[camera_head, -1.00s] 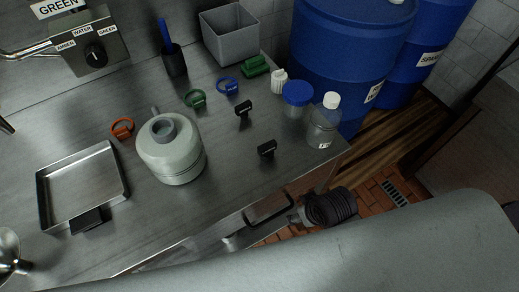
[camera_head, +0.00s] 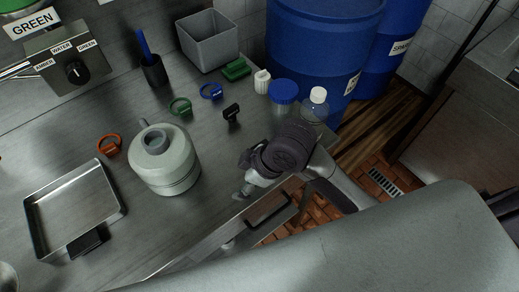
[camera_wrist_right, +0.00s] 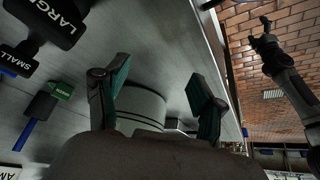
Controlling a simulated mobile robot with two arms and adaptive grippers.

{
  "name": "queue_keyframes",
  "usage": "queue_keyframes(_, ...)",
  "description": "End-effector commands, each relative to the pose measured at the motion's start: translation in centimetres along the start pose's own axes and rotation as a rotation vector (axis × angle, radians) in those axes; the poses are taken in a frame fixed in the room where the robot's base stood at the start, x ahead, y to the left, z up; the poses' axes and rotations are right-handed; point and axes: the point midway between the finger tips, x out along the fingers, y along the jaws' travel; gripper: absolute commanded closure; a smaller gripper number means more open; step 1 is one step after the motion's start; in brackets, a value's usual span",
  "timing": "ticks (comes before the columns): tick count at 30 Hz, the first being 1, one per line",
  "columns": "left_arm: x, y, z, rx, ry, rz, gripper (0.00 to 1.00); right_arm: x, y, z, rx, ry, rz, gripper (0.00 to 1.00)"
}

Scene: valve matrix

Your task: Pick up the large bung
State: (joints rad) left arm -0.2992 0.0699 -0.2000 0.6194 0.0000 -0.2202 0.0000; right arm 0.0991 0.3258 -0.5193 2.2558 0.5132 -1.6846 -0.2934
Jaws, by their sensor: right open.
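The large bung (camera_wrist_right: 58,20), black with a "LARGE" label, shows at the top left of the right wrist view, cut by the frame edge. In the head view my right wrist hides its spot. The small bung (camera_head: 231,113) stands on the bench; its "SMALL" label also shows in the wrist view (camera_wrist_right: 18,60). My right gripper (camera_head: 245,176) is over the bench's front edge, right of the pale jug. In the wrist view its green-padded fingers (camera_wrist_right: 158,85) are apart and empty, with the large bung outside them. A dark arm end, seemingly my left gripper (camera_wrist_right: 260,35), shows there too; its jaws are unclear.
The pale jug (camera_head: 165,165) stands near my right gripper. Behind are green (camera_head: 180,106), blue (camera_head: 211,91) and orange (camera_head: 109,145) rings, a blue-lidded jar (camera_head: 284,94) and a white-capped bottle (camera_head: 317,100). A metal tray (camera_head: 72,205) lies left.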

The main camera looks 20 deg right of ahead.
Motion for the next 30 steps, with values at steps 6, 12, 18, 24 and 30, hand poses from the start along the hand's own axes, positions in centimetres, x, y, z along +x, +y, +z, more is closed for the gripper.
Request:
queue_keyframes(6,0.0,-0.4,0.1,0.003,-0.001,-0.005,0.16,-2.0,3.1,-3.3,-0.446,-0.120,-0.083,0.31)
queue_keyframes(12,0.0,-0.6,0.1,0.004,-0.001,-0.006,0.16,-5.9,7.5,-3.2,-0.714,-0.304,-0.161,0.31)
queue_keyframes(18,0.0,-0.8,0.1,0.005,-0.001,-0.009,0.16,-9.3,10.4,-2.5,-0.804,-0.410,-0.216,0.31)
queue_keyframes(24,-0.2,-0.8,0.1,0.005,-0.001,-0.009,0.16,-8.9,10.9,-1.8,-0.816,-0.431,-0.235,0.31)
queue_keyframes(30,-0.8,-0.8,0.1,0.005,-0.001,-0.009,0.16,-5.4,10.7,-0.1,-0.816,-0.429,-0.236,0.31)
